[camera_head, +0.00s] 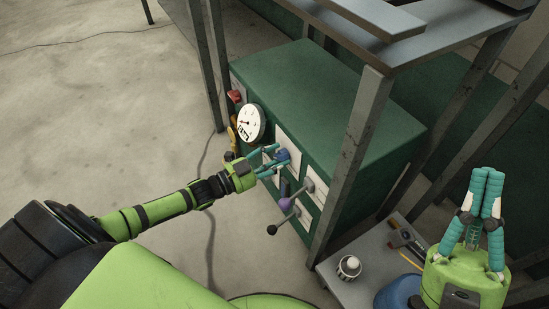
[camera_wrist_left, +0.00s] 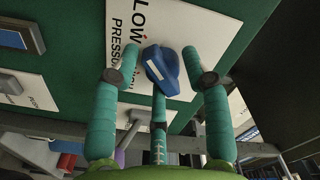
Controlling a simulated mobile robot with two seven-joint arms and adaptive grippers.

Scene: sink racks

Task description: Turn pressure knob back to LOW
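The blue pressure knob (camera_wrist_left: 168,72) with a white mark sits on a white plate (camera_wrist_left: 190,25) lettered LOW and PRESSURE, on the front of a green cabinet. It also shows in the head view (camera_head: 283,155). My left gripper (camera_head: 275,161) is at the knob. The mark's exact setting is unclear. My right gripper (camera_head: 487,172) is away at the lower right, its fingers together and empty.
A round white gauge (camera_head: 251,123) and a red switch (camera_head: 235,96) are left of the knob on the green cabinet (camera_head: 310,90). Levers with purple (camera_head: 285,204) and black (camera_head: 272,230) balls stick out below. A grey rack post (camera_head: 350,160) stands to the right.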

